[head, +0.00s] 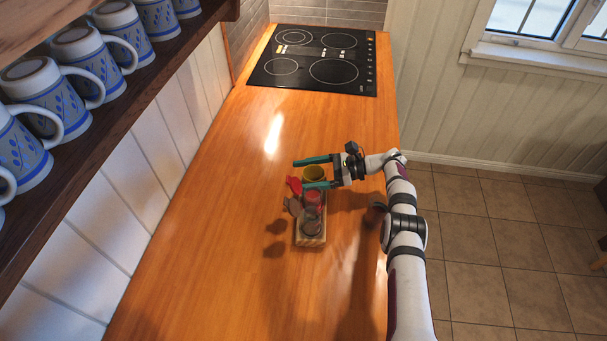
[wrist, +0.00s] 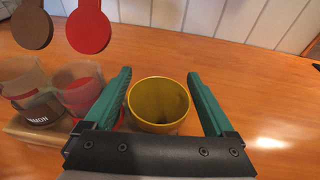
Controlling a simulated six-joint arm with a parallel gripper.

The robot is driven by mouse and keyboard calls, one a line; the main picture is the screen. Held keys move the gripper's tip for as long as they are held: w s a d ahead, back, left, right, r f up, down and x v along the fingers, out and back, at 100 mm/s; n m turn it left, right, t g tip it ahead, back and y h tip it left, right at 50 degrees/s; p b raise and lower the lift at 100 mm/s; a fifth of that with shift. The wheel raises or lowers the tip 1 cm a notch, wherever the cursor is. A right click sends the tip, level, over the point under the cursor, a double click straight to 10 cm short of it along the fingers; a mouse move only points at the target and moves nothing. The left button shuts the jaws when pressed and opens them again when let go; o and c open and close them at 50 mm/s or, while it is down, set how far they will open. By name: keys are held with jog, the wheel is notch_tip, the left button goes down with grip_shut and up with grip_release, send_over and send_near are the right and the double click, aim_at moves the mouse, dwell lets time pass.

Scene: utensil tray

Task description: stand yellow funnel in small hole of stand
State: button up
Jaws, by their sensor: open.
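The yellow funnel (head: 314,173) shows as a round, wide-mouthed yellow piece at the far end of the stand, and its open mouth (wrist: 160,92) faces up in the wrist view. My gripper (head: 303,174) is open, with one teal finger on each side of the funnel; the fingers (wrist: 159,73) look close to its rim without clear contact. The wooden stand (head: 311,241) lies on the counter, and its edge (wrist: 22,133) shows at lower left in the wrist view. The funnel's lower part and the stand's small hole are hidden, so I cannot tell how it is supported.
A red-tinted clear container (wrist: 82,92) and a brown one (wrist: 30,85) stand on the stand, beside the funnel. Round red (wrist: 89,31) and brown (wrist: 31,27) pieces rise above them. The counter (head: 200,240) is clear left of the stand; a cooktop (head: 320,58) lies far back.

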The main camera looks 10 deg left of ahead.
notch_tip(320, 180, up, 4)
jog(key=shift+r, duration=0.15)
jog(key=s+d+r, duration=0.2)
jog(key=d+r, duration=0.4)
jog(key=d, duration=0.5)
jog(key=shift+d+r, duration=0.25)
jog(key=shift+r, duration=0.1)
jog(key=shift+s, duration=0.1)
jog(key=s+a+r+n+h, duration=0.1)
jog(key=s+r+n+h, duration=0.25)
jog(key=s+r, duration=0.4)
jog(key=s+r+n+h, duration=0.2)
jog(key=s+r+h, duration=0.2)
jog(key=s, duration=0.6)
jog(key=s+d+f+n+t+h, duration=0.1)
jog(key=s+d+f+n+h, duration=0.1)
jog(key=s, duration=0.8)
jog(key=s+d+f+n+t+h, duration=0.1)
jog(key=s+d+f+n+h, duration=0.1)
jog(key=s, duration=0.8)
jog(key=shift+d+f+n+h, duration=0.4)
jog(key=shift+d+n+h, duration=0.25)
jog(key=shift+h, duration=0.2)
